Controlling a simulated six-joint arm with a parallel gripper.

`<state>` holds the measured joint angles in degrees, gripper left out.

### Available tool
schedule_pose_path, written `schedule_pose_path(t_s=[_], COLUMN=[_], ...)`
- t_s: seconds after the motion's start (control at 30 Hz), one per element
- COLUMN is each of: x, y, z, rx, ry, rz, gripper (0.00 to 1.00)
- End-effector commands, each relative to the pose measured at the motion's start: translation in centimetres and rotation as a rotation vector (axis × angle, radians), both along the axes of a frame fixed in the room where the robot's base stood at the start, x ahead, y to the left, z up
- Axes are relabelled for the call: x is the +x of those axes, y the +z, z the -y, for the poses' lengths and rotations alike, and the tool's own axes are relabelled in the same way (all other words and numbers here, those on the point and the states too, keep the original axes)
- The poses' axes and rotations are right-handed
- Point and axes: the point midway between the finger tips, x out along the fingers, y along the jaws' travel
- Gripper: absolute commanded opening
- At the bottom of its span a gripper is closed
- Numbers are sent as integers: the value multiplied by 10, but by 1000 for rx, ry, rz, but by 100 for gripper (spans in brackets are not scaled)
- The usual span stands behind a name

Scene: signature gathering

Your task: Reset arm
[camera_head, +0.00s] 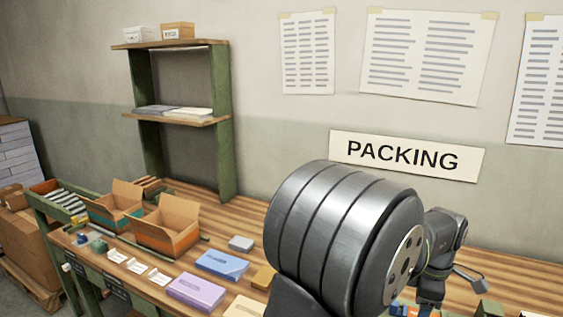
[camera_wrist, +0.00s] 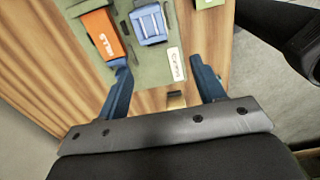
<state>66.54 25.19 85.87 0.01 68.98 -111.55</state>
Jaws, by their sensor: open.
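My gripper (camera_wrist: 164,82) is open in the wrist view, its two blue fingers wide apart with nothing held between them. The fingers are over a green mat (camera_wrist: 150,73) on the wooden bench. An orange box (camera_wrist: 101,35) and a blue item (camera_wrist: 150,24) lie on the mat beyond the fingers. A white label (camera_wrist: 175,65) is on the mat near the right finger. In the head view, my arm fills the lower right and hides much of the bench there. My fingers are mostly hidden in that view.
Open cartons (camera_head: 166,227) stand at the bench's left. A blue box (camera_head: 221,265), a purple box (camera_head: 197,292), a grey box (camera_head: 241,243) and a tan box (camera_head: 264,277) lie left of my arm. A green-sided shelf (camera_head: 221,130) stands behind.

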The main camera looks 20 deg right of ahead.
Motion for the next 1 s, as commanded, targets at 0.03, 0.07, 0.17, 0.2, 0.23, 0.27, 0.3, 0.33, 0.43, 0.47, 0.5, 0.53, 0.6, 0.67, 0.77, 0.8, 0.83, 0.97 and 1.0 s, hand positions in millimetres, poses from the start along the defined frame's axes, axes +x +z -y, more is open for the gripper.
schedule_pose_path(t_s=[0.03,0.07,0.17,0.2,0.23,0.27,0.3,0.33,0.43,0.47,0.5,0.53,0.6,0.67,0.77,0.8,0.83,0.97,1.0], x=[11,17,36,44,50,55,63,68,87,93,100,104,115,123,133,137,139,145,146], y=[-1,-1,-2,-3,-3,-4,-5,-5,-6,-6,-8,-12,-19,-24,-31,-33,-34,-38,-39], z=[-3,-4,-9,-12,-13,-15,-18,-20,-27,-30,-32,-33,-36,-38,-41,-42,-43,-44,-44], rx=[0,0,-1,-1,0,0,1,1,-1,-1,0,1,1,1,1,0,0,-1,-1], ry=[5,5,4,5,5,4,5,4,4,5,4,4,3,3,1,1,2,0,0], rz=[0,0,1,1,0,0,-1,-1,1,1,0,-1,-1,-1,-1,0,0,1,1], gripper=[62,62,62,62,62,62,62,62,62,62,62,62,62,62,62,62,62,62,62])
